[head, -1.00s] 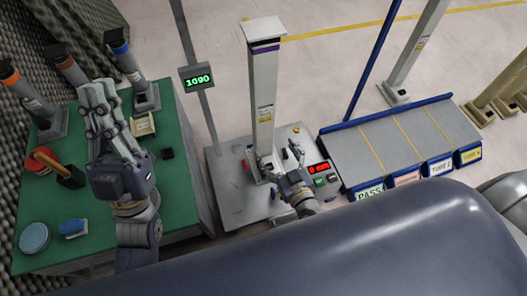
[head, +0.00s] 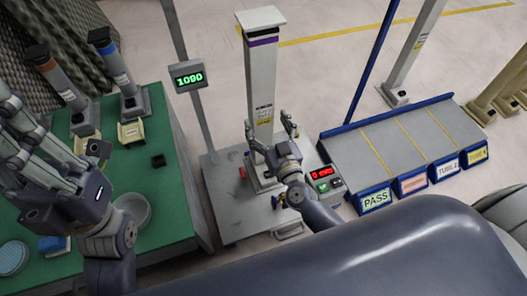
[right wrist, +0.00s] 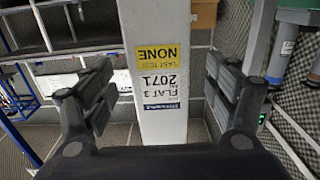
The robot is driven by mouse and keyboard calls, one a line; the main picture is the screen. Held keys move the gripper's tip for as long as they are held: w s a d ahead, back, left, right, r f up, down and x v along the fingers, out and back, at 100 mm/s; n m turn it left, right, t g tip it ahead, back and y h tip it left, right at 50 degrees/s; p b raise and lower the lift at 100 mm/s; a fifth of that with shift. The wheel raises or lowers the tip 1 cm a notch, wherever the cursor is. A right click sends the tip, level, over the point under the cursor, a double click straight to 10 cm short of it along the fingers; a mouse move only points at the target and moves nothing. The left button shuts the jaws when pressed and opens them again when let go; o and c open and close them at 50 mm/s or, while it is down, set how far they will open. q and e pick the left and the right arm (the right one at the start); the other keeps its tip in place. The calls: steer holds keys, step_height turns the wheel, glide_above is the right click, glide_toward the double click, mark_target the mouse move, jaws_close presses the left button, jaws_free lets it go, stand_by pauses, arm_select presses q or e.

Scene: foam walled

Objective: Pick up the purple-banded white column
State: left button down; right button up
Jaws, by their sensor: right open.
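The white column (head: 262,85) with a purple band under its square cap stands upright on a grey platform (head: 222,205) in the head view. My right gripper (head: 270,127) is at its lower part, with open fingers on either side. In the right wrist view the column (right wrist: 155,30) runs between the spread fingers of the right gripper (right wrist: 158,92), with a gap on each side. Its yellow and white label appears upside down there. My left gripper (head: 25,125) is over the green table at the left, partly cut off by the frame; its finger opening is unclear.
A red-lit control box (head: 324,178) is right of the right gripper. A grey rack (head: 400,142) with labelled bins lies further right. The green table (head: 165,215) holds several tubes in stands.

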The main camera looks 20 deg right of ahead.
mark_target(264, 116)
steer(key=shift+w+b, duration=0.3)
steer(key=shift+w, duration=1.25)
steer(key=shift+c, duration=0.2)
steer(key=c, duration=1.8)
steer(key=shift+w+r, duration=0.1)
steer(key=shift+r, duration=0.15)
jaws_close()
